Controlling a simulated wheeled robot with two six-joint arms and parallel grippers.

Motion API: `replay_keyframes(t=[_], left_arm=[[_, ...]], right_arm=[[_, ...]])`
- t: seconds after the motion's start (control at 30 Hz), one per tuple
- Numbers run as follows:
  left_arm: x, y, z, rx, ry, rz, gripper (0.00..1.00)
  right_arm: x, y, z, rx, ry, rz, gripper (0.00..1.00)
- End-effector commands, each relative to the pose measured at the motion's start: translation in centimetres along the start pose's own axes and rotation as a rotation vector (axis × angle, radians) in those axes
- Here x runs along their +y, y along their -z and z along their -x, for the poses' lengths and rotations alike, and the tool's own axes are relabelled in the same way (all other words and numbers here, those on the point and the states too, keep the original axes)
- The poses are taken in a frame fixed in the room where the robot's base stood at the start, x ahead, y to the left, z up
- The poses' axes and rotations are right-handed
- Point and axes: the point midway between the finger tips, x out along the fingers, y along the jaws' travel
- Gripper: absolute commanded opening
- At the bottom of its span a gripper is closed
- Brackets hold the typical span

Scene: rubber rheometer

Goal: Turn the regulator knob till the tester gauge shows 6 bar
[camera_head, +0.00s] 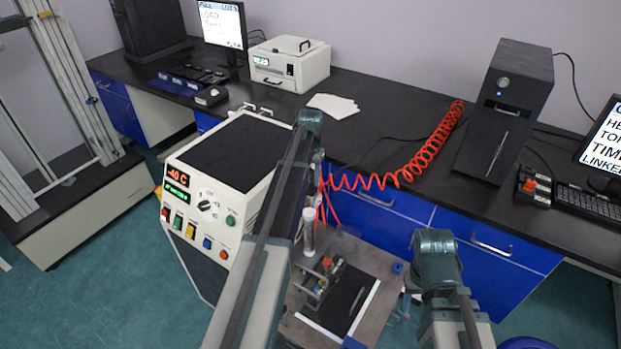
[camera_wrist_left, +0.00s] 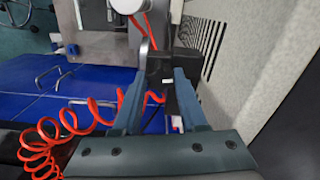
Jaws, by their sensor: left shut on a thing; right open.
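In the left wrist view, my left gripper (camera_wrist_left: 160,105) has its two blue-grey fingers on either side of a dark block-like part (camera_wrist_left: 160,66) with a small white mark. The fingers are shut on it; it appears to be the regulator knob, but its shape is partly hidden. In the head view my left arm (camera_head: 275,210) reaches across the middle, and its fingertips are hard to make out. The white tester machine (camera_head: 215,185) stands left of that arm with lit displays and several buttons. No gauge dial or pressure reading can be made out. My right gripper's fingers are not visible.
A coiled red hose (camera_head: 425,150) hangs by the bench and also shows in the left wrist view (camera_wrist_left: 50,140). A small table (camera_head: 355,255) carries a clear upright cylinder (camera_head: 309,232) and small fittings. A vented pale panel (camera_wrist_left: 240,50) stands close right of my left gripper.

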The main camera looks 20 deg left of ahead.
Motion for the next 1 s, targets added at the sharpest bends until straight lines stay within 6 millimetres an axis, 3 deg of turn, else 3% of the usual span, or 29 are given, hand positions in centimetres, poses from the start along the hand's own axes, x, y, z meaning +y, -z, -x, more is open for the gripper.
replay_keyframes(t=[0.03,0.2,0.67,1.0], left_arm=[[0.0,0.0,0.0,0.000,0.000,0.000,0.43],[0.0,0.0,0.0,0.000,0.000,0.001,0.72],[0.0,0.0,0.6,0.000,0.000,0.001,0.72],[0.0,0.0,4.4,0.000,0.000,0.001,0.72]], right_arm=[[0.0,0.0,0.0,0.000,0.000,0.000,0.50],[0.0,0.0,0.0,0.000,0.000,0.000,0.50],[0.1,0.0,0.6,0.000,0.000,0.000,0.50],[0.4,-0.3,4.4,0.000,0.000,0.000,0.50]])
